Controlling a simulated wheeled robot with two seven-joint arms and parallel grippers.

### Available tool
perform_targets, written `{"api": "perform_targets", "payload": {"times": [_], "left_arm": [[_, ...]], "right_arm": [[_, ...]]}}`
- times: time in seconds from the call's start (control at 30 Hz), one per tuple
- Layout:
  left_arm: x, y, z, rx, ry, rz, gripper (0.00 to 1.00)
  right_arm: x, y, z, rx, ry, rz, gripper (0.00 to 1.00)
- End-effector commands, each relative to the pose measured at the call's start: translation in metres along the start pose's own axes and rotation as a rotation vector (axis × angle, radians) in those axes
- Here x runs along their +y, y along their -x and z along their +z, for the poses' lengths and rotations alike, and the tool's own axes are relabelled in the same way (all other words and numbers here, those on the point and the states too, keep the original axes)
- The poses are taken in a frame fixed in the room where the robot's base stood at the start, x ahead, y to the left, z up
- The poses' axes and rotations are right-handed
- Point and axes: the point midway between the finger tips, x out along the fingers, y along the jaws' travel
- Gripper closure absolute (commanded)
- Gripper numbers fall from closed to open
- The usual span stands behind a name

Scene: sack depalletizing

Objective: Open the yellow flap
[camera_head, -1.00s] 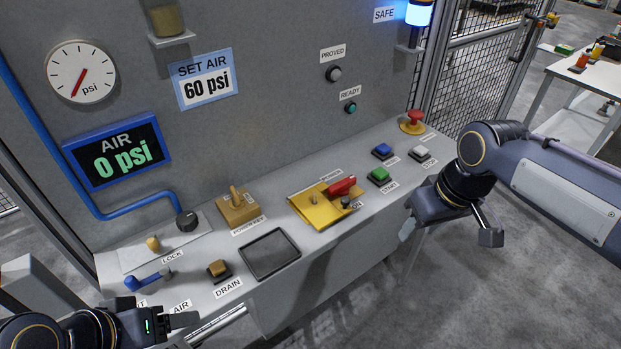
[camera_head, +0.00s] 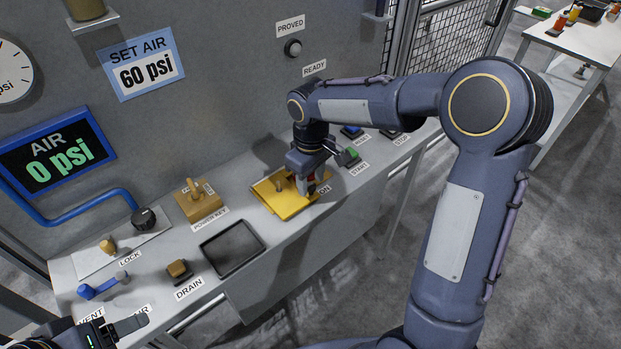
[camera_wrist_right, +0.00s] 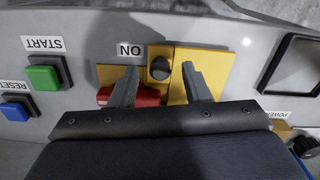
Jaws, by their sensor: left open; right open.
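The yellow flap (camera_head: 279,199) is on the console top, with a small peg standing on it in the head view. In the right wrist view the yellow surface (camera_wrist_right: 222,66) shows beside a dark round knob (camera_wrist_right: 160,69) and a red handle (camera_wrist_right: 148,97), near the ON label. My right gripper (camera_head: 308,187) is over the right end of the yellow part, pointing down. Its fingers (camera_wrist_right: 159,70) are open, one on each side of the knob, the left one overlapping the red handle. Contact cannot be told. My left gripper (camera_head: 125,330) is open at the bottom left, partly cut off.
Green (camera_head: 347,157) and blue (camera_head: 352,132) buttons sit right of the flap. A black tray (camera_head: 232,249), a power key block (camera_head: 199,205) and the drain button (camera_head: 178,270) lie to its left. The grey panel wall (camera_head: 230,95) rises behind.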

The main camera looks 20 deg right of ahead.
Motion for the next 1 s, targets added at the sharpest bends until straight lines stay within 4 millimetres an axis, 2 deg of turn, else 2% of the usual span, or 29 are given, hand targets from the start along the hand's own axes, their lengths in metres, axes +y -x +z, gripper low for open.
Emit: {"api": "perform_targets", "payload": {"times": [0.33, 0.67, 1.0], "left_arm": [[0.0001, 0.0003, -0.0002, 0.0, 0.0, 0.0, 0.33], [0.0001, 0.0003, -0.0002, 0.0, 0.0, 0.0, 0.33], [0.0007, 0.0016, -0.0008, 0.0, 0.0, 0.0, 0.33]], "right_arm": [[0.0, -0.0065, 0.0001, 0.001, 0.0, 0.0, 0.57], [-0.0001, -0.0061, 0.0002, 0.001, 0.0, 0.0, 0.98], [0.0, -0.0041, -0.0006, 0.001, 0.0, 0.0, 1.0]]}}
